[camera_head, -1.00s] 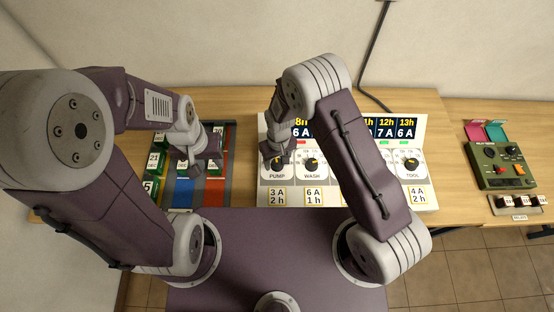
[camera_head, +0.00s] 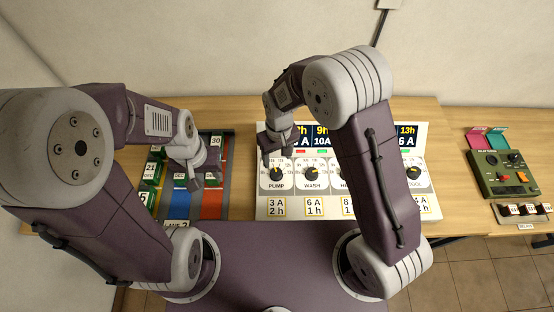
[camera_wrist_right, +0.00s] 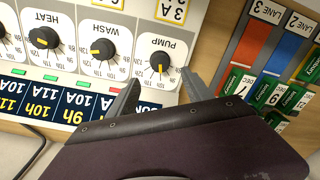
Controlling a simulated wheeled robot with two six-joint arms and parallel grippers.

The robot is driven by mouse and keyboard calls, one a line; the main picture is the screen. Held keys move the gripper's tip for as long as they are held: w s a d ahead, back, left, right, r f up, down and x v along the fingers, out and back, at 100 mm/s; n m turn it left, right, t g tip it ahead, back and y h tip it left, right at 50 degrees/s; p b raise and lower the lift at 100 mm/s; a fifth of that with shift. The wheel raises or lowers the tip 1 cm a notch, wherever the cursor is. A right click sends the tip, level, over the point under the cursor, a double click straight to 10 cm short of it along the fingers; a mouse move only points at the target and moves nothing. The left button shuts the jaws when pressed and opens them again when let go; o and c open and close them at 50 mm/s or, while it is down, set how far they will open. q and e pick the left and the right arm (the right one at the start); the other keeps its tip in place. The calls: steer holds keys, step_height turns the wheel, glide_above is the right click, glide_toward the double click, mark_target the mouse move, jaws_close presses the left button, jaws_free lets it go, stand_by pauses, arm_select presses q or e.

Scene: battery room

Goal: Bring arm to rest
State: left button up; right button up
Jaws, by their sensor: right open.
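My right gripper (camera_head: 277,146) hangs over the upper left part of the white dial panel (camera_head: 262,214), near the PUMP dial (camera_head: 277,175). In the right wrist view its two fingers (camera_wrist_right: 160,92) are spread apart with nothing between them, and the PUMP dial (camera_wrist_right: 160,62) lies just beyond. My right arm is bent above the panel and hides part of its dials and displays. My left gripper (camera_head: 203,172) hangs over the lane board (camera_head: 223,200); its finger gap is too small to judge.
The lane board has blue and red lanes and several green numbered cards (camera_wrist_right: 240,83). A green device (camera_head: 502,172) with knobs sits on the right table, before pink and teal cards (camera_head: 487,138). A small switch strip (camera_head: 522,213) lies at the table's front edge. Bare wood shows behind the panel.

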stand_by(0.3)
steer(key=shift+w+d+f, duration=0.1)
steer(key=shift+d+f, duration=0.05)
steer(key=w+d+r+m+t+b, duration=0.25)
steer(key=d+b, duration=0.25)
steer(key=d, duration=0.5)
steer(key=s+d+m, duration=0.1)
steer(key=s+d, duration=0.2)
steer(key=s, duration=0.3)
steer(key=s+d+f+m+g+b, duration=0.1)
steer(key=s+d+m, duration=0.1)
steer(key=s+d, duration=0.2)
steer(key=shift+s+b, duration=0.3)
steer(key=shift+s, duration=1.15)
